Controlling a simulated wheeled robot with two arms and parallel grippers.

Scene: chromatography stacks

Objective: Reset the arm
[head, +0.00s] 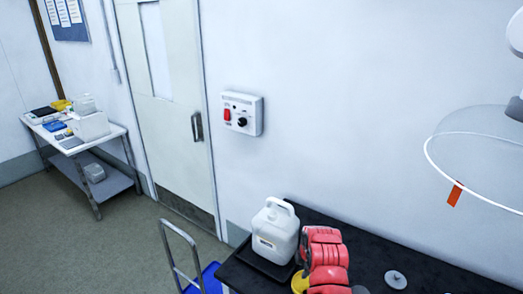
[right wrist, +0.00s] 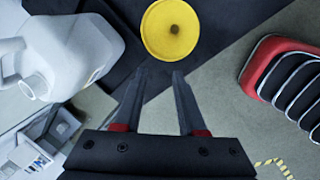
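My right gripper (right wrist: 159,75) shows in the right wrist view with its two dark fingers apart and nothing between them. Beyond the fingertips lies a round yellow disc (right wrist: 170,28), apart from them in the picture. A white jug (right wrist: 75,50) is to the left of the fingers. In the head view, a red segmented shape (head: 325,258), which looks like part of my right arm, rises at the bottom over the black bench; the fingers cannot be made out there. My left arm and gripper are not in the head view.
The white jug (head: 275,232) stands in a dark tray at the left end of the black bench (head: 362,252). A grey disc (head: 395,279) lies to the right. A blue cart (head: 203,279) is left of the bench. A clear round shield (head: 480,150) hangs at upper right.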

